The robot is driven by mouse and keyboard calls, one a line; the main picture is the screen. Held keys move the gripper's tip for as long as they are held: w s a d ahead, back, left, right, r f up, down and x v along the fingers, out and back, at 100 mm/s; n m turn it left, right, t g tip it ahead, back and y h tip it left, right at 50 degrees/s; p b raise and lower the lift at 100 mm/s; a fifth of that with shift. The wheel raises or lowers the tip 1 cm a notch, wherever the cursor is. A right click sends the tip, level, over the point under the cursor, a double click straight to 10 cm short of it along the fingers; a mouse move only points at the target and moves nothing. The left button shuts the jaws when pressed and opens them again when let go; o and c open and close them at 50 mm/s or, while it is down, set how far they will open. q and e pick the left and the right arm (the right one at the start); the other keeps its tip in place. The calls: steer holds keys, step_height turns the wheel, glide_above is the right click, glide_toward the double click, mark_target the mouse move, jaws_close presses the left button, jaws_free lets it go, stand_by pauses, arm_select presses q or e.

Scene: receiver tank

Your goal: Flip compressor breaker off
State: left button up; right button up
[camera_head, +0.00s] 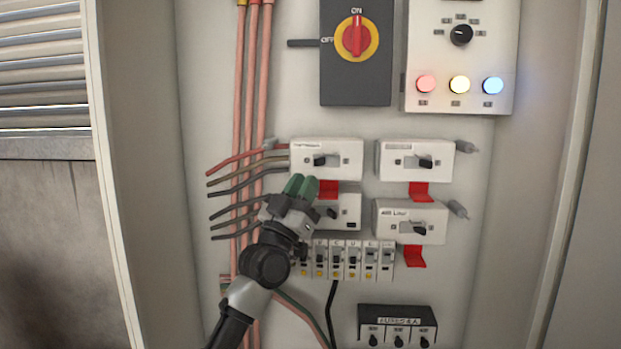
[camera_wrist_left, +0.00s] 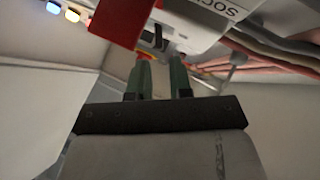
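Four white breaker boxes are on the panel in the head view. The upper left breaker (camera_head: 345,150) has a dark lever (camera_head: 320,161) pointing left; its small label is too blurred to read surely. My left gripper (camera_head: 302,184), with green fingers, is just below this breaker's left part and covers part of the lower left breaker (camera_head: 350,199). In the left wrist view the gripper's fingers (camera_wrist_left: 160,78) are apart with nothing between them, below a white box (camera_wrist_left: 190,20) labelled "SOC…" and a red tab (camera_wrist_left: 118,20). My right gripper is out of view.
The upper right breaker (camera_head: 400,150) and lower right breaker (camera_head: 395,215) stand to the right. A row of small breakers (camera_head: 345,270) is below. A black main switch (camera_head: 335,85) and lamp panel (camera_head: 430,50) are above. Pink pipes (camera_head: 250,90) and loose cables run at left.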

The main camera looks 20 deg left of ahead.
arm_select(q)
steer(key=b+v, duration=0.1)
steer(key=v, duration=0.6)
steer(key=shift+b, duration=0.4)
steer(key=shift+r, duration=0.1)
